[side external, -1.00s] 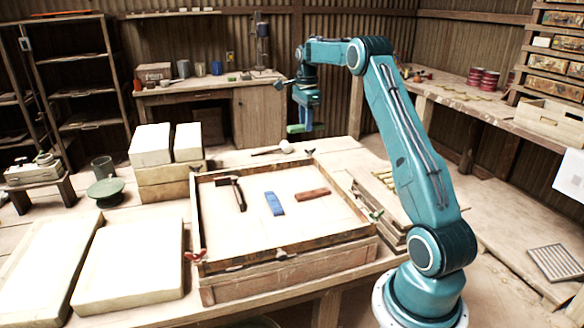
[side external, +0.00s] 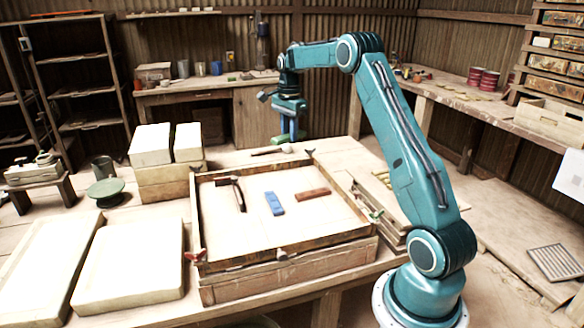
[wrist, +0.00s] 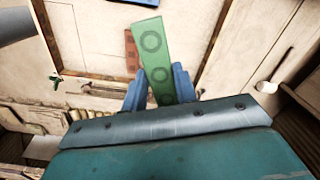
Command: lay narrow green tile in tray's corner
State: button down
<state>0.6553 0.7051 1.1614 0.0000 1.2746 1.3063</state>
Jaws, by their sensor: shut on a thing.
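My gripper (side external: 291,128) is shut on the narrow green tile (wrist: 153,50), which has ring marks on its face. In the wrist view the tile sticks out between the blue fingertips (wrist: 157,88), slightly slanted. In the side view the tile (side external: 281,139) is partly hidden by the gripper and is held in the air behind the tray's far rim. The tray (side external: 290,228) is a square wooden frame with a pale floor. A blue tile (side external: 274,203) and a red-brown tile (side external: 312,194) lie apart inside it. The red-brown tile (wrist: 131,52) also shows beside the green one in the wrist view.
A dark L-shaped piece (side external: 238,192) lies in the tray's left part. A pale-headed mallet (side external: 286,149) lies behind the tray. Pale blocks (side external: 150,145) and slabs (side external: 130,262) stand to the left. Thin boards (side external: 385,200) lie at the right. The tray's front floor is clear.

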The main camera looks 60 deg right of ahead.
jog(key=a+f+n, duration=0.3)
jog(key=a+n, duration=0.4)
jog(key=a, duration=0.5)
jog(key=a+f+n, duration=0.4)
jog(key=a+n, duration=0.4)
jog(key=a, duration=0.3)
jog(key=a+f+n, duration=0.3)
jog(key=a+n, duration=0.4)
jog(key=a, duration=0.5)
jog(key=s+d+r+m, duration=0.6)
jog(key=s+d+m, duration=0.3)
jog(key=d+m, duration=0.3)
jog(key=s+d+r+m, duration=0.6)
jog(key=s+d+m, duration=0.3)
jog(key=d+m, duration=0.3)
jog(key=shift+s+m, duration=0.4)
jog(key=shift+m, duration=0.9)
jog(key=shift+d, duration=0.1)
notch_tip(320, 180, down, 16)
jog(key=shift+f, duration=0.1)
